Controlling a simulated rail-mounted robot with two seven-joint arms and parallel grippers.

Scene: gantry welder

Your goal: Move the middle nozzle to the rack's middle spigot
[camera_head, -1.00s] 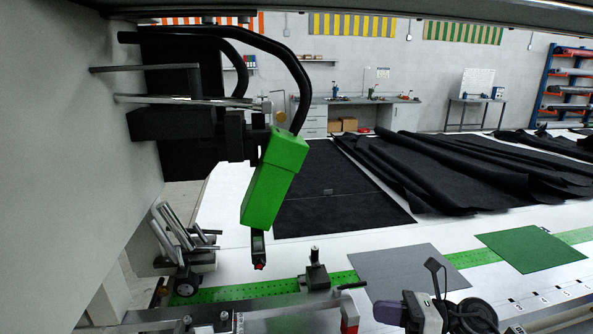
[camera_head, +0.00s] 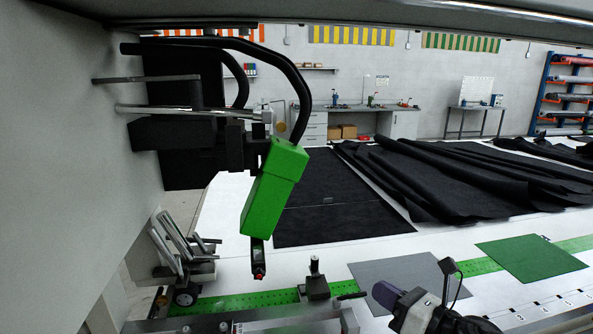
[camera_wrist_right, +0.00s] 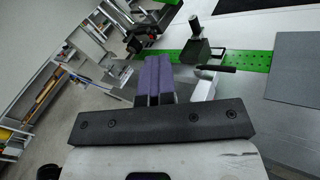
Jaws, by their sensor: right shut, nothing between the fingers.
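My right gripper (camera_head: 386,292) comes in at the bottom of the head view, low over the grey sheet. Its purple fingers also show in the right wrist view (camera_wrist_right: 154,80), closed together and empty. A small wheeled stand with slanted grey bars (camera_head: 180,252) is at the lower left of the head view, well left of the gripper. It may be the rack, but I cannot make out its spigots. No middle nozzle can be told for certain. My left gripper is not in view.
A green welding head (camera_head: 272,190) with a red-tipped end hangs above the table. A black block with an upright post (camera_head: 316,284) stands on the green strip. A grey sheet (camera_head: 400,270) and a green sheet (camera_head: 530,258) lie flat at right. Dark fabric (camera_head: 460,175) lies behind.

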